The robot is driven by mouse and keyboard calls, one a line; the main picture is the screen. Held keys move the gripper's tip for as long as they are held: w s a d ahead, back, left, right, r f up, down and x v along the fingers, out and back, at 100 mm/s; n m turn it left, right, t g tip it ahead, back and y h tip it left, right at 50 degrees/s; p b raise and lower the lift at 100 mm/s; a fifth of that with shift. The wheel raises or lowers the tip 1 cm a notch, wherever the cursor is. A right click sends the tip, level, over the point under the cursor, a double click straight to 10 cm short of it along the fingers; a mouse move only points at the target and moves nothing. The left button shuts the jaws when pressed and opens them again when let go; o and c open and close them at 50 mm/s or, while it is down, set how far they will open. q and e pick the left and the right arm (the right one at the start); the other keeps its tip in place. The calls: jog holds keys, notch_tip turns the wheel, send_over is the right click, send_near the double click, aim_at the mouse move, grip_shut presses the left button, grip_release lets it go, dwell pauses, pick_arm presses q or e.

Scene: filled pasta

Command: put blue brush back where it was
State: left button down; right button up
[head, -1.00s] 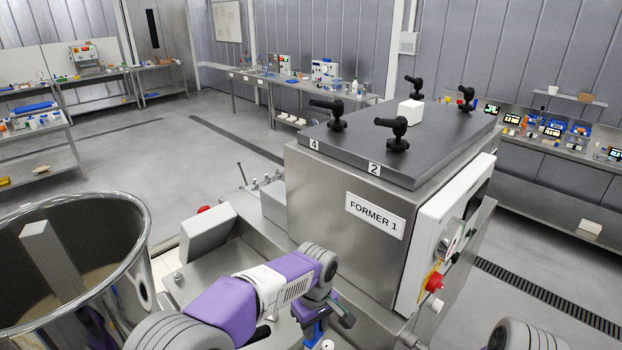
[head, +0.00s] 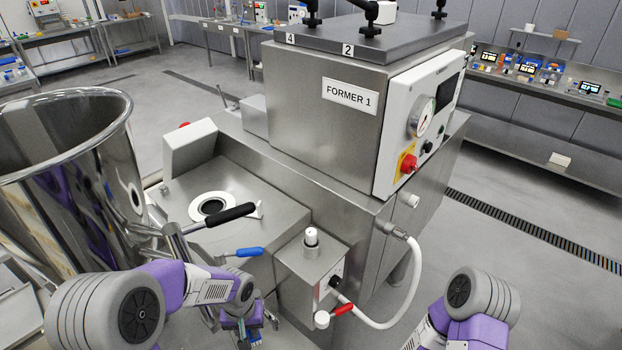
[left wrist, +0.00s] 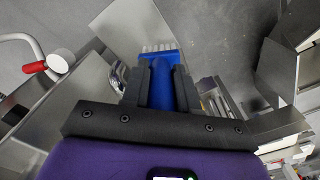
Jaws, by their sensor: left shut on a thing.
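The blue brush (left wrist: 161,86) is held between the two dark fingers of my left gripper (left wrist: 160,92) in the left wrist view. Its pale bristles point away from the gripper, past the fingertips. In the head view my left gripper (head: 240,325) is low in the picture, in front of the former machine, with a small bit of blue (head: 254,336) at its tip. Most of the brush is hidden there. My right arm shows at the lower right of the head view, but its gripper is out of the picture.
The former machine (head: 310,125) fills the middle. A large steel hopper (head: 65,130) stands at left. A black-handled lever (head: 232,214), a blue-handled lever (head: 249,252) and a white hose (head: 405,285) stick out near my left arm. Open floor (head: 540,260) lies at right.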

pick_arm(q)
jog(key=shift+a+f+m, duration=0.45)
jog(key=shift+a+m, duration=0.1)
jog(key=shift+m, duration=0.05)
pick_arm(e)
jog(key=shift+s+a+f, duration=0.15)
jog(key=shift+s+a, duration=0.15)
jog(key=shift+s, duration=0.35)
